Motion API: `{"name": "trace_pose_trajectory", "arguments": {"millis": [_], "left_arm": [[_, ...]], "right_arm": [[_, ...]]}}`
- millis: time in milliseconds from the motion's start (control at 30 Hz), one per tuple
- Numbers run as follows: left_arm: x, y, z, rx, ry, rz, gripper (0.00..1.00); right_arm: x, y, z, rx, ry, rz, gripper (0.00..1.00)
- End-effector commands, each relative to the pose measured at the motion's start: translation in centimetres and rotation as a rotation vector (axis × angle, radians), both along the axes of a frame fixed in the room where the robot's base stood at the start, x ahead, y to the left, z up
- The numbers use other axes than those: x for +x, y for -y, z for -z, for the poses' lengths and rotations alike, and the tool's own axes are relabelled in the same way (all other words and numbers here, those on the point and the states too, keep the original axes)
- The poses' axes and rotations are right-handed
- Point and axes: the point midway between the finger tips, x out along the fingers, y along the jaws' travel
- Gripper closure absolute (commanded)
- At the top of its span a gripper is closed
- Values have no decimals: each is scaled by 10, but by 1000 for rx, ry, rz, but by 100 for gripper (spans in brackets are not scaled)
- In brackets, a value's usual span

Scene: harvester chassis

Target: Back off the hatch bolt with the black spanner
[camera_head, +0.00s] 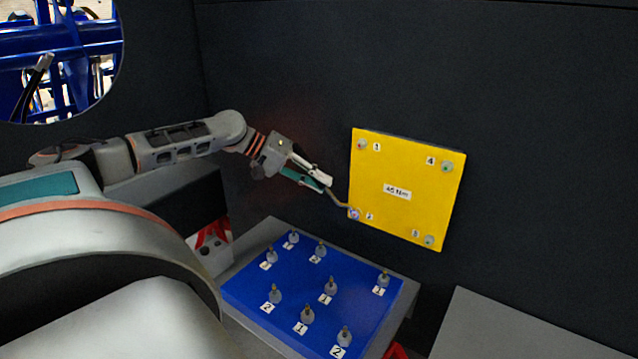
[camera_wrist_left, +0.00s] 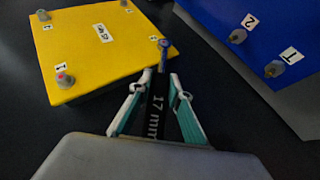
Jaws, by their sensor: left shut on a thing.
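The yellow hatch plate (camera_head: 402,208) stands against the dark wall, with a bolt at each corner. My left gripper (camera_head: 326,186) is shut on the black spanner (camera_head: 339,199), left of the plate. The spanner's far end meets the lower-left bolt (camera_head: 354,214), beside the label "2"; I cannot tell whether it is fully seated. In the left wrist view the spanner (camera_wrist_left: 156,115) lies between the fingers, with "17 mm" on its handle, and its head reaches the plate's near corner. The plate (camera_wrist_left: 95,50) shows there too. My right gripper is not in view.
A blue board (camera_head: 310,280) with several upright bolts and number labels lies on a grey table below the plate. A grey surface (camera_head: 510,330) is at the lower right. A round patch at the top left shows blue framework (camera_head: 60,45).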

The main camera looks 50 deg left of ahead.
Motion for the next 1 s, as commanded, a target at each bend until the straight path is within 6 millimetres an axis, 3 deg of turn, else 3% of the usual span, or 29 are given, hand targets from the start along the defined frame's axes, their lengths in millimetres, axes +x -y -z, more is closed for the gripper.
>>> {"name": "trace_pose_trajectory", "arguments": {"millis": [233, 1000], "left_arm": [[0, -1, 1, -9, 3, -2, 100], [-2, -17, 24, -222, 51, -3, 100]], "right_arm": [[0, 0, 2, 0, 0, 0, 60], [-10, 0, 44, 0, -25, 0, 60]]}}
